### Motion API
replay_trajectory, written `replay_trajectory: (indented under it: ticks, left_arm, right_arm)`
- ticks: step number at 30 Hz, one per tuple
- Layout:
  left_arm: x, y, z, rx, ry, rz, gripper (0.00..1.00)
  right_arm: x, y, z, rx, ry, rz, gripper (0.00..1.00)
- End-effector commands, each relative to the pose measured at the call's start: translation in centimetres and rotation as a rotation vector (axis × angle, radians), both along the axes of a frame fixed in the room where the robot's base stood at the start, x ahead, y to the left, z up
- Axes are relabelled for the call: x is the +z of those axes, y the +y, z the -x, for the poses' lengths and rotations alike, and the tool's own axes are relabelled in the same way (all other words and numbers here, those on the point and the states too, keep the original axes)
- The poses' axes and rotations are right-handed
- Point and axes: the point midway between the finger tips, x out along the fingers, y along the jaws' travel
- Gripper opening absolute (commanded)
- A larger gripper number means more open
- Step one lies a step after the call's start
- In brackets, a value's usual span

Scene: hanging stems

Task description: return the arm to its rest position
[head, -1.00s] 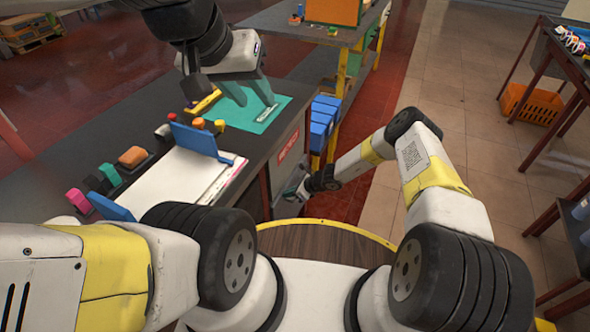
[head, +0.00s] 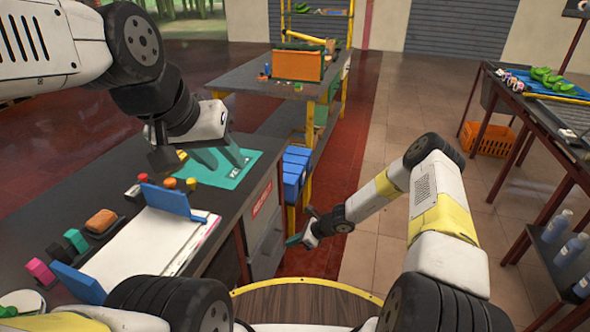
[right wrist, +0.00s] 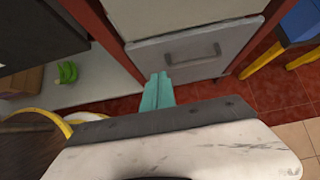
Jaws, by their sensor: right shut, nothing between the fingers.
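My right arm reaches forward in the head view, bent at the elbow. Its gripper (head: 297,240) hangs low beside the dark workbench's cabinet, apart from it as far as I can see. In the right wrist view its teal fingers (right wrist: 157,88) are together with nothing between them, in front of a grey drawer (right wrist: 195,52). My left gripper (head: 222,157) has its teal fingers spread, over the teal mat (head: 222,178) on the workbench (head: 130,205). No object shows between them; whether they touch the mat is unclear.
A clipboard-like white board (head: 150,245) and several small coloured items lie on the bench. A dark table (head: 530,105) stands right, with an orange crate (head: 487,139) below. The tiled floor between is clear.

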Motion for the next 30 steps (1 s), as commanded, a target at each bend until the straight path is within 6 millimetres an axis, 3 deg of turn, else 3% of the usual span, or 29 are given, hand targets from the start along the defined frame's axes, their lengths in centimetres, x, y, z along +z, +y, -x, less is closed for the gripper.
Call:
replay_trajectory:
  ticks: [2,5,10,14,18,23,30]
  left_arm:
    - [0.0,0.0,0.0,0.000,0.000,0.000,0.36]
    - [0.0,0.0,0.0,0.000,0.000,0.000,0.36]
    - [0.0,0.0,0.0,0.000,0.000,0.000,0.36]
    - [0.0,0.0,0.0,0.000,0.000,0.000,0.36]
    - [0.0,0.0,0.0,0.000,0.000,0.000,0.36]
    - [0.0,0.0,0.0,0.000,0.000,0.000,0.36]
    - [0.0,0.0,0.0,0.000,0.000,0.000,0.36]
  right_arm:
    - [1.2,-0.2,-0.5,0.024,-0.028,0.010,0.00]
    - [4.5,-0.9,-1.6,0.098,-0.108,0.040,0.00]
    - [13.6,-2.5,-3.0,0.305,-0.304,0.127,0.00]
    - [20.5,-3.7,-2.6,0.471,-0.445,0.203,0.00]
    - [27.7,-4.9,-1.1,0.641,-0.580,0.293,0.00]
    - [35.1,-6.4,1.9,0.825,-0.712,0.404,0.00]
    - [44.4,-9.1,8.4,1.073,-0.871,0.587,0.00]
